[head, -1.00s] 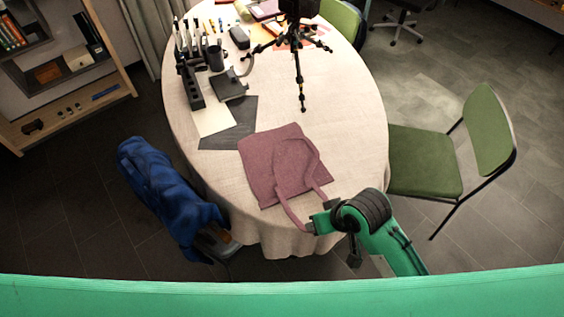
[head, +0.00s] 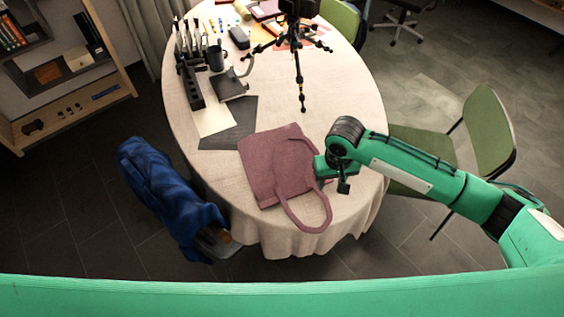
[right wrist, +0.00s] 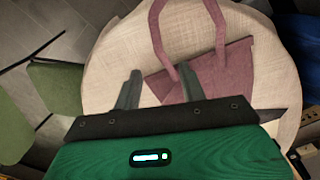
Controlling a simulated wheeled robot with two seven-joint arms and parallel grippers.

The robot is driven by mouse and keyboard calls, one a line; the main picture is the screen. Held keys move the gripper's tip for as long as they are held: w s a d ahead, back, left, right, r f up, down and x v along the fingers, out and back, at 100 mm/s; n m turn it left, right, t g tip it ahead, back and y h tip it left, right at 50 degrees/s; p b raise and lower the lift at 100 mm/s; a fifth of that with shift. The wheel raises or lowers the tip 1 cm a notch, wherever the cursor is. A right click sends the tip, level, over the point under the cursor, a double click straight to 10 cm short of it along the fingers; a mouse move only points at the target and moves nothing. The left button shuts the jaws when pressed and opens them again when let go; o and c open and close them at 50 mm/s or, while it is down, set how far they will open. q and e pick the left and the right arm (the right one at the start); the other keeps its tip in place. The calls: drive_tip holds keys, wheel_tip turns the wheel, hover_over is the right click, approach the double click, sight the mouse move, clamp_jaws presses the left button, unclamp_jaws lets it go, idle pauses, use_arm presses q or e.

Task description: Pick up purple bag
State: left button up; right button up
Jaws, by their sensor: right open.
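The purple bag (head: 264,170) lies flat on the near half of the oval table, its strap loop reaching toward the near edge. My right gripper (head: 318,172) is at the right side of the bag, by the strap. In the right wrist view the two fingers (right wrist: 160,88) are spread apart. The bag (right wrist: 226,72) shows there behind the right finger, and its strap loops up past the fingers. The strap passes close to the right finger; I cannot tell whether they touch. My left gripper is not in view.
The table (head: 345,95) has a pale cloth. A black tripod (head: 298,60) stands beyond the bag. Dark and white sheets (head: 230,125) lie left of it. A green chair (head: 485,130) stands right, and a chair with a blue jacket (head: 165,185) stands left.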

sight(327, 202)
wheel_tip(327, 202, down, 8)
drive_tip(key=shift+w+f+p, duration=0.1)
drive_tip(key=shift+f+p, duration=0.1)
drive_tip(key=shift+p, duration=0.4)
drive_tip(key=f+p, duration=0.1)
drive_tip(key=f, duration=0.3)
drive_tip(key=shift+d+f+p, duration=0.2)
drive_tip(key=shift+f+p, duration=0.1)
drive_tip(key=shift+p, duration=0.05)
drive_tip(key=shift+f, duration=0.35)
drive_tip(key=shift+c, duration=0.2)
clamp_jaws()
